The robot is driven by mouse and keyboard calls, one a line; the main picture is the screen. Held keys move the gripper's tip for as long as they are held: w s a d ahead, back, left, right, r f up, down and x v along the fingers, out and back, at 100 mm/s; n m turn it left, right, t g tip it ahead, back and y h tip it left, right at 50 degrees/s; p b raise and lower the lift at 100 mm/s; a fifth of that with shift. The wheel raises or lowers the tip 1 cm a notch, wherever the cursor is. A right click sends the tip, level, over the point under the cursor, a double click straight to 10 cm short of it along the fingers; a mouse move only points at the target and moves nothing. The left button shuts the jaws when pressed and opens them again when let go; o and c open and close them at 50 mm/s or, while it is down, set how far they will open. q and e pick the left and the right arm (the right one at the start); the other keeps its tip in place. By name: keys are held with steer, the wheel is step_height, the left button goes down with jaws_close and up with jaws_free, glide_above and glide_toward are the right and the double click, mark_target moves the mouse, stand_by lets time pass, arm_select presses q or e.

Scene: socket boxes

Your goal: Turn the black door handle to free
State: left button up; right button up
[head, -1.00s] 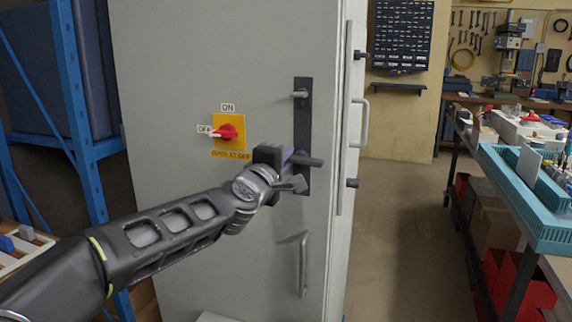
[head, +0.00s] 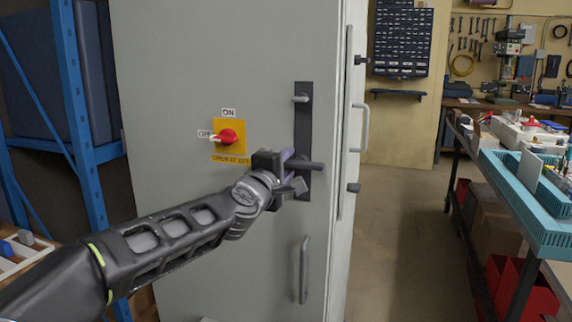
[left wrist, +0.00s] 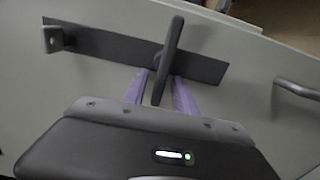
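The black door handle (head: 308,165) is a lever on a dark vertical plate (head: 303,120) on the grey cabinet door. In the head view the lever lies about level. In the left wrist view the handle (left wrist: 170,48) runs down between the two purple fingers. My left gripper (head: 293,168) is at the handle, and it also shows in the left wrist view (left wrist: 160,92). Its fingers are apart on either side of the lever's end, with gaps visible. My right gripper is not in view.
A red rotary switch (head: 228,137) on a yellow plate is left of the handle. A grey pull handle (head: 304,270) is below it. Blue shelving (head: 80,120) stands left. A workbench with a teal tray (head: 530,200) stands right. Floor between cabinet and bench is clear.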

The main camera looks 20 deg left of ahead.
arm_select(q)
steer(key=s, duration=0.7)
steer(key=shift+s+a+b, duration=0.25)
steer(key=shift+s+b, duration=0.05)
steer(key=shift+s, duration=0.1)
